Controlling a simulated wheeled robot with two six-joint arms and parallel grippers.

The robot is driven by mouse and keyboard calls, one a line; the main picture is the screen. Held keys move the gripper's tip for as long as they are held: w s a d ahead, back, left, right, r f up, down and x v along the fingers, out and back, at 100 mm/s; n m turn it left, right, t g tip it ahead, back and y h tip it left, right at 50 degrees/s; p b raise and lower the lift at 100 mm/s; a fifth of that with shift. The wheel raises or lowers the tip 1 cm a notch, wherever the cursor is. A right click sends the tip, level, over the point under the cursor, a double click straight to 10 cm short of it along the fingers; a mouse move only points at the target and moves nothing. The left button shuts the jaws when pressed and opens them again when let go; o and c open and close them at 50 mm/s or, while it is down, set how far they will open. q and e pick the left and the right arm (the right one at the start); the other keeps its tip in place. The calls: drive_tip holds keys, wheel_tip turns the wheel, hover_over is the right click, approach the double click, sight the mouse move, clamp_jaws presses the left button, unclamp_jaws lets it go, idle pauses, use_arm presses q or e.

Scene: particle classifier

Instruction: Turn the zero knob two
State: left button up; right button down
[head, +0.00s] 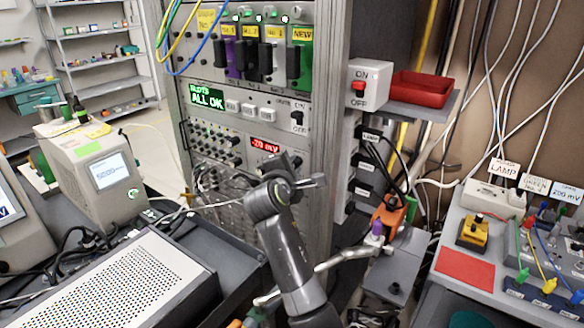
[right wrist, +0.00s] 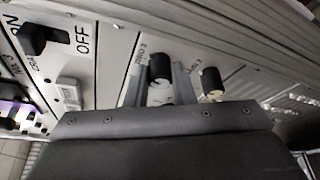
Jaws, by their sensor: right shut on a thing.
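In the right wrist view a black knob (right wrist: 160,68) stands on the pale panel, between the two grey fingers of my right gripper (right wrist: 159,85). The label beside it seems to read "ZERO" with a number I cannot read surely. My right gripper is shut on this knob. In the head view the right gripper (head: 308,176) is at the rack's front panel, below and right of the red "-20 mV" display (head: 264,145); the knob is hidden there. A second knob (right wrist: 211,82) stands just right of the gripper in the wrist view. My left gripper is not in view.
An ON/OFF switch (right wrist: 42,40) is left of the gripped knob. The rack shows a green "ALL OK" display (head: 207,97) and rows of small knobs. A red tray (head: 421,89) sits on a side shelf. A perforated metal case (head: 140,285) lies at front left.

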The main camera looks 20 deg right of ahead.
use_arm(q)
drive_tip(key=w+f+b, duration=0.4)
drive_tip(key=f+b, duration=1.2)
drive_tip(key=b, duration=0.2)
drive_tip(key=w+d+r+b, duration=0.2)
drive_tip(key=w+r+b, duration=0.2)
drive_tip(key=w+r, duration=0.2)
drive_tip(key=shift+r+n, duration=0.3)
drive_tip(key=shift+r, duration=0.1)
use_arm(e)
drive_tip(key=shift+f+m+t+h, duration=0.1)
drive_tip(key=shift+m+t+h, duration=0.6)
drive_tip(key=shift+m, duration=2.1)
drive_tip(key=shift+f+m+t+h, duration=0.25)
drive_tip(key=shift+m+h, duration=0.8)
drive_tip(key=shift+m, duration=1.75)
drive_tip(key=shift+m+t+h, duration=0.65)
drive_tip(key=shift+m+h, duration=0.2)
drive_tip(key=shift+m, duration=1.95)
drive_tip(key=c, duration=1.2)
unclamp_jaws()
drive_tip(key=shift+w, duration=0.1)
drive_tip(key=shift+c, duration=0.2)
